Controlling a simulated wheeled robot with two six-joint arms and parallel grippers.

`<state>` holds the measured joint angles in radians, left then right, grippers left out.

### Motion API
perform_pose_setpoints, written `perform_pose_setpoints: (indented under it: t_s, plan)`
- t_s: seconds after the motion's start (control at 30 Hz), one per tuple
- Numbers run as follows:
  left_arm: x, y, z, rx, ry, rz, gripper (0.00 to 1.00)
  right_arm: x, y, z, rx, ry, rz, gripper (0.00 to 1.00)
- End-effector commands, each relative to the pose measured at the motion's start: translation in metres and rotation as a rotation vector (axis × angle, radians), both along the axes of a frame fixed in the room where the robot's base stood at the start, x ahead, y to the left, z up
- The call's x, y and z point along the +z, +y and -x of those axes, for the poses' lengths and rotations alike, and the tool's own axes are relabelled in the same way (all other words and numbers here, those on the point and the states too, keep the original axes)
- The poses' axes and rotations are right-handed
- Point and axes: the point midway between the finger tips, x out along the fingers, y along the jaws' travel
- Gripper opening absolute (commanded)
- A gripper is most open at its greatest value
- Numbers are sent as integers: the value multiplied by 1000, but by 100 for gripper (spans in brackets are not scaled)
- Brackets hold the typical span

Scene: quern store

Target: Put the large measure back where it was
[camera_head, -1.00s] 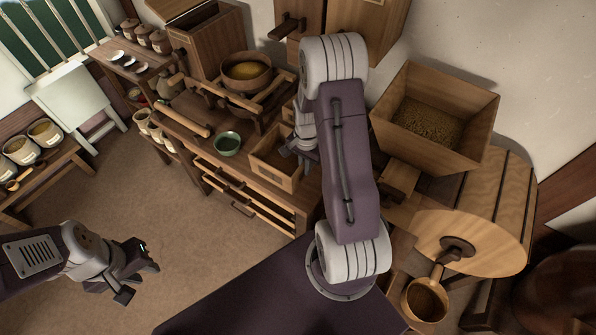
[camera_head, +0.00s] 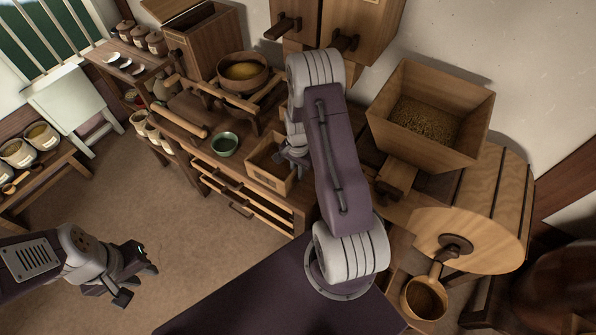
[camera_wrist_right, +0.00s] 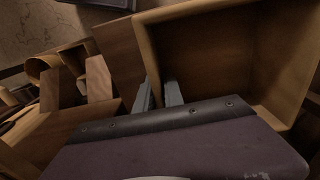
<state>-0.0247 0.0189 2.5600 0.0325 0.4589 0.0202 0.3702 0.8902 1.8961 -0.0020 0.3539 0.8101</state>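An open square wooden box, which I take to be the large measure (camera_head: 264,178), is at the front right of the workbench (camera_head: 303,202). In the right wrist view its hollow inside (camera_wrist_right: 205,55) fills the upper right. My right gripper (camera_head: 290,160) is at the box's right side. In the right wrist view its two pale fingers (camera_wrist_right: 160,93) lie on either side of the box's wall, closely around it. The box's underside is hidden. My left gripper (camera_head: 138,284) is open and empty, over the floor at the lower left.
A green bowl (camera_head: 225,144) and a rolling pin (camera_head: 184,122) lie left of the box. A pot with yellow contents (camera_head: 243,71) stands behind. To the right are a grain hopper (camera_head: 430,150), a round mill (camera_head: 475,225) and a handled wooden cup (camera_head: 425,298).

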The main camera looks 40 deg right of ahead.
Motion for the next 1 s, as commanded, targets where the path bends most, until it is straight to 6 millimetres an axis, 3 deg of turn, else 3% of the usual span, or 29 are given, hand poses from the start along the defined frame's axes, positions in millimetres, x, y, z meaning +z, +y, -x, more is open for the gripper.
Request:
perform_pose_setpoints:
  t_s: [0.3,0.43,0.8,1.0]
  plan:
    - [1,0,0,0,0,0,29,1,0,0,0,0,0,29]
    - [3,0,0,0,0,0,29,11,0,-1,0,-3,1,29]
    - [8,0,0,0,0,0,29,101,0,-1,0,-4,2,29]
    - [9,0,0,0,0,0,29,123,0,0,0,-1,1,29]
